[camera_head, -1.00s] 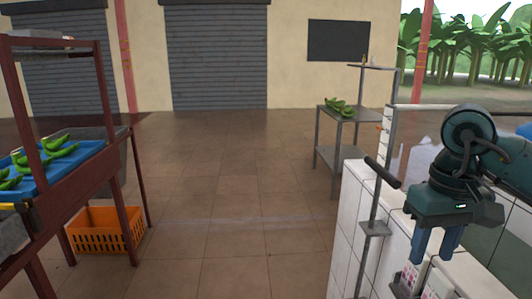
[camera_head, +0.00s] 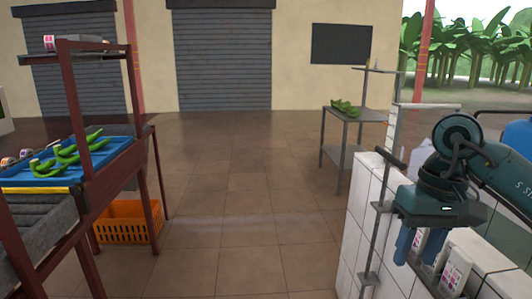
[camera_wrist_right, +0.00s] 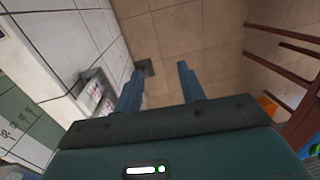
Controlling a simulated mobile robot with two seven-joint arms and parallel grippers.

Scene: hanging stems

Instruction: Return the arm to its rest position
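My right gripper (camera_head: 418,247) hangs at the right of the head view, with its blue fingers pointing down beside the white tiled wall. In the right wrist view, its two fingers (camera_wrist_right: 160,82) stand apart with only tiled floor showing between them, so it is open and empty. My right arm reaches in from the right edge of the head view. My left gripper is in neither view.
A red rack at left carries a blue tray (camera_head: 108,159) with green bananas (camera_head: 72,151); an orange crate (camera_head: 128,223) stands under it. A metal table (camera_head: 347,153) bears more bananas. The white tiled wall (camera_head: 362,205) is close to my right gripper. The middle floor is clear.

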